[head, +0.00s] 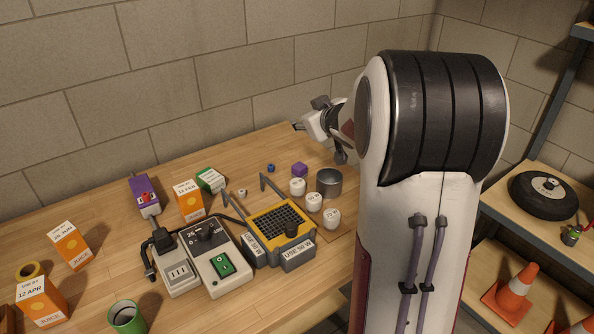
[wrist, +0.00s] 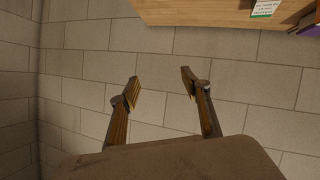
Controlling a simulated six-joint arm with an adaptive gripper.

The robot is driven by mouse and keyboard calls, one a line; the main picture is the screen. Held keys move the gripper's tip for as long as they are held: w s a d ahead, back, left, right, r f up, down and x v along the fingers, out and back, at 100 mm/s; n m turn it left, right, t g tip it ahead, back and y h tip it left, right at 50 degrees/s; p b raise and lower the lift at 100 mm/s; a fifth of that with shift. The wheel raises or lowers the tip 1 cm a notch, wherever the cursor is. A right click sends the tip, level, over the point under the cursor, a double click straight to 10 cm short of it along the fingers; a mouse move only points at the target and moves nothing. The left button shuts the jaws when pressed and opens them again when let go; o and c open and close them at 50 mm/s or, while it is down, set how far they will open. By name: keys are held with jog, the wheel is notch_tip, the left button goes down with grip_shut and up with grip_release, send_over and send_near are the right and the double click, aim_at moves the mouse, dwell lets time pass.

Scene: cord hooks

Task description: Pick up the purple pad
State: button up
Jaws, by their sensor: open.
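Two purple things show in the head view, and I cannot tell for sure which is the pad. A small purple block (head: 299,169) lies on the workbench (head: 275,147) behind the white jars. A longer purple box (head: 144,191) with a red part on it lies farther left, behind the power strip. My gripper (head: 306,123) is above the back of the bench, apart from both. In the wrist view my gripper (wrist: 162,80) is open, with nothing between its fingers and the block wall beyond. A purple edge (wrist: 310,20) shows at the upper right there.
A yellow-framed grill (head: 280,222), a grey control box (head: 213,262), a metal cup (head: 329,182) and several white jars (head: 314,202) crowd the bench. Orange juice cartons (head: 187,200) and a green-white box (head: 211,180) stand left. The bench's back strip is mostly clear.

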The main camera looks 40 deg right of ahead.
jog(key=w+d+f+n+y, duration=0.1)
jog(key=d+f+y, duration=0.2)
jog(key=d+f, duration=0.45)
jog(key=y, duration=0.3)
send_near(301, 166)
jog(key=s+d+r, duration=0.2)
jog(key=s, duration=0.1)
jog(key=shift+s+f+n+t+y, duration=0.2)
jog(key=shift+f+n+t+y, duration=0.2)
jog(key=shift+f+n+t, duration=0.15)
jog(key=shift+a, duration=0.1)
jog(key=shift+w+f, duration=0.1)
jog(key=shift+x, duration=3.3)
jog(key=shift+a, duration=0.1)
jog(key=shift+a+f+x, duration=0.1)
jog(key=shift+a+x, duration=0.05)
jog(key=shift+x, duration=0.75)
jog(key=shift+a+f+x, duration=0.1)
jog(key=shift+a+x, duration=0.1)
jog(key=shift+x, duration=0.7)
jog(key=shift+w+a+f, duration=0.1)
jog(key=shift+w+f, duration=0.2)
jog(key=shift+w, duration=0.25)
